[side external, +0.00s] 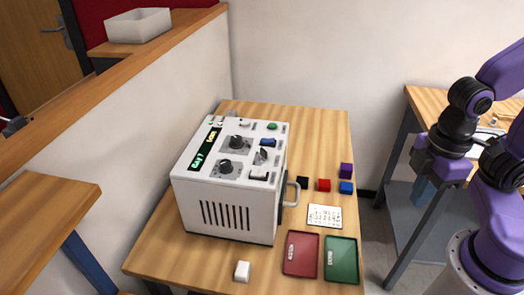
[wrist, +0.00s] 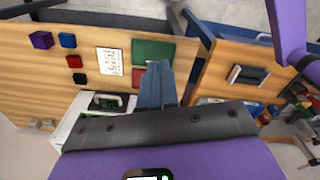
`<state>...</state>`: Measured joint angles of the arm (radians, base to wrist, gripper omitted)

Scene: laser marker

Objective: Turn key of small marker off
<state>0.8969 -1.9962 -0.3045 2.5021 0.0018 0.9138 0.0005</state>
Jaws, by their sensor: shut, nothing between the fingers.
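The small marker (side external: 225,226) is a white box with vent slots, standing on the wooden table in the side external view. Its top panel carries two dark dials, green lit displays, a green button and several small switches. A small dark-and-grey switch (side external: 261,157) sits right of the dials; I cannot tell whether it is the key, or its position. In the wrist view part of a white box (wrist: 76,113) shows behind my gripper. My gripper (wrist: 158,68) has its blue fingers together and empty. In the side external view my gripper (side external: 422,197) hangs well right of the marker, apart from it.
On the table (side external: 160,255) right of the marker are black, red (side external: 323,185), blue (side external: 346,188) and purple (side external: 346,170) blocks, a white card (side external: 324,216), a red tray (side external: 289,269) and a green tray (side external: 354,265). Another table (side external: 424,98) stands right.

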